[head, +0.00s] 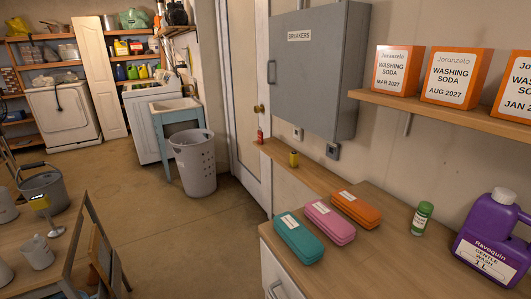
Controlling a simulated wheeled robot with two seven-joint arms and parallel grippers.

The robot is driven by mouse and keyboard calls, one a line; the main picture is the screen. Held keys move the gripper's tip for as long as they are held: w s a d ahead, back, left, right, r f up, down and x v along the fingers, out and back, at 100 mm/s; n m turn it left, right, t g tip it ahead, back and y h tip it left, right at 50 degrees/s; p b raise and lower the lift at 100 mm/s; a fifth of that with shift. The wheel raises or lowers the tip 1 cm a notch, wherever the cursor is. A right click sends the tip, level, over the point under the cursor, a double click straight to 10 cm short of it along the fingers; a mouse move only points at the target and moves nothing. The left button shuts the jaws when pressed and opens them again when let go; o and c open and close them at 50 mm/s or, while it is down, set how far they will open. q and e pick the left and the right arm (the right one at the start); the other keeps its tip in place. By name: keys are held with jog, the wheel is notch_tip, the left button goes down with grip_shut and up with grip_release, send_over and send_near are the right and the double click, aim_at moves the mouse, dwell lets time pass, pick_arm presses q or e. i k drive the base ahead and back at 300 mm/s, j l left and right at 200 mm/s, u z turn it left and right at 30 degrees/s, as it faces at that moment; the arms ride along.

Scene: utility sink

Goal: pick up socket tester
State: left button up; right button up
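A small yellow object (293,159) with a dark top stands on the narrow wooden ledge under the grey breaker box; it may be the socket tester, but it is too small to tell. A small red object (260,136) stands on the same ledge, farther left near the door. Neither of my grippers is in view.
Teal (298,238), pink (330,221) and orange (356,209) cases lie on the right counter (377,260), with a green-capped bottle (422,218) and purple jug (493,243). Washing soda boxes sit on the shelf (440,111) above. A laundry basket (194,163) stands left; the middle floor is clear.

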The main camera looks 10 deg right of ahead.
aim_at(294, 155)
jog(key=i+j+u, duration=0.1)
jog(key=i, duration=0.45)
jog(key=i+j+u, duration=0.1)
jog(key=i+j, duration=0.15)
jog(key=i, duration=0.3)
jog(key=i+j+u, duration=0.1)
jog(key=i, duration=0.45)
jog(key=i+z, duration=0.4)
jog(key=i+j+z, duration=0.2)
jog(key=z, duration=0.15)
jog(key=i+j+z, duration=0.25)
jog(key=z, duration=0.15)
jog(key=i+j+z, duration=0.2)
jog(key=z, duration=0.2)
jog(key=j, duration=0.1)
